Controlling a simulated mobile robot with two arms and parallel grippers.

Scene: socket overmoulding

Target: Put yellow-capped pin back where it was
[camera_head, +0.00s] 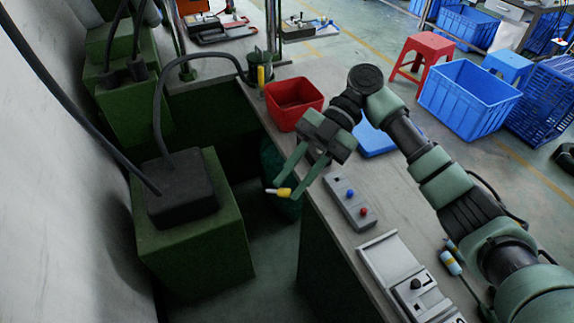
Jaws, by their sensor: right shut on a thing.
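My right gripper (285,190) is shut on the yellow-capped pin (280,193). The pin's yellow part shows at the fingertips, with a small pale end on its left. The gripper holds it past the left edge of the narrow workbench, over the dark gap between the bench and a green machine block. The fingers point down and to the left. Another yellow upright piece (261,77) stands by a green post at the back of the bench. My left gripper does not show.
A red bin (293,103) stands on the bench (333,233) behind the gripper. A grey control box (349,202) with blue and red buttons lies to its right. A green block with a black top (180,195) stands left. Blue crates (472,98) and a red stool (425,47) stand on the floor.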

